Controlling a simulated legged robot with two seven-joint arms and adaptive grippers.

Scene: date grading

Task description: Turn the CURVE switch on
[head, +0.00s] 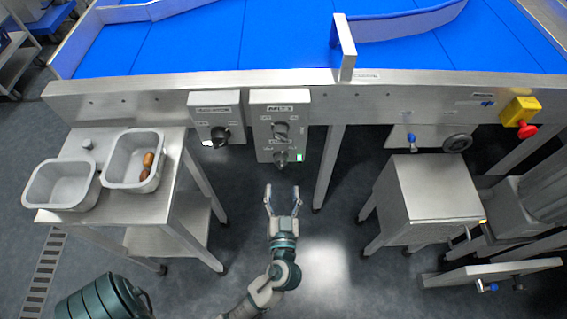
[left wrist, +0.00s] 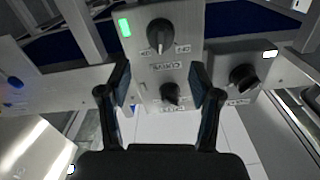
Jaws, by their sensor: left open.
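A grey control box (head: 262,143) on the front of the conveyor carries two black rotary knobs. The lower knob (head: 281,158) has a small green lamp beside it. In the left wrist view the picture is turned over, so this knob (left wrist: 160,35) shows at the top beside the bright green lamp (left wrist: 124,27) and the CURVE label (left wrist: 172,66). Its handle looks roughly upright there. The other knob (left wrist: 172,93) is seen between my fingers. My left gripper (head: 283,192) is open and empty, in front of and below the box, apart from it. My right gripper is out of view.
A second switch box (head: 215,111) with one black knob is beside it on the left. A steel table (head: 180,190) with two grey bins stands left. A red emergency button (head: 527,130) and steel cabinet (head: 425,188) are at right. Dark floor is free around my gripper.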

